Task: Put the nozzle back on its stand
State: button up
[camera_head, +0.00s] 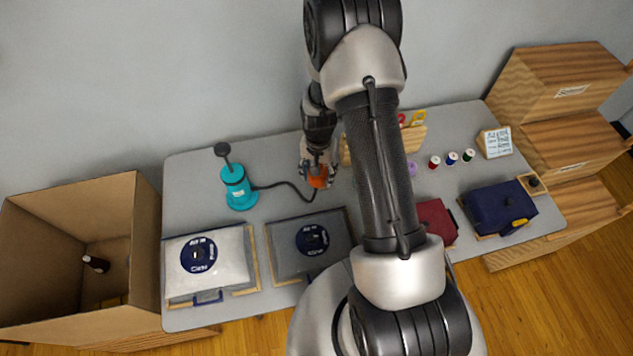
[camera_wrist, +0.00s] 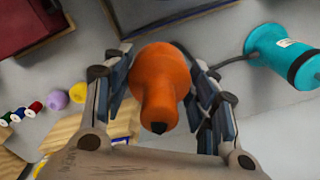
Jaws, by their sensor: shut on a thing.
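The orange nozzle (camera_head: 318,181) is in my gripper (camera_head: 316,168), near the back middle of the table. In the wrist view the nozzle (camera_wrist: 160,75) sits between the two fingers of my gripper (camera_wrist: 158,92), which is shut on it, its narrow dark-tipped end toward the bottom of the picture. A teal device (camera_head: 238,192) with a black-knobbed top stands to the left of the gripper; it also shows in the wrist view (camera_wrist: 284,55). A dark cord (camera_head: 285,185) runs from it toward the nozzle. I cannot tell which thing is the stand.
The table (camera_head: 190,170) holds a pale case (camera_head: 240,262) and a dark case (camera_head: 284,262) in front, red (camera_head: 437,218) and blue bags (camera_head: 490,208) at right, and a wooden card rack (camera_head: 413,140) behind. An open cardboard box (camera_head: 60,215) stands left. My arm hides the centre.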

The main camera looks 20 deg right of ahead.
jog(key=w+d+m+b, duration=0.25)
jog(key=w+d, duration=0.45)
jog(key=w, duration=0.4)
jog(key=shift+m, duration=0.25)
notch_tip(320, 180, down, 19)
jog(key=b, duration=1.4)
jog(key=shift+s+f, duration=0.1)
jog(key=shift+s, duration=0.05)
jog(key=shift+f+b, duration=1.3)
jog(key=shift+f, duration=0.05)
jog(key=o, duration=1.1)
notch_tip(320, 180, up, 12)
jog(key=shift+r, duration=0.1)
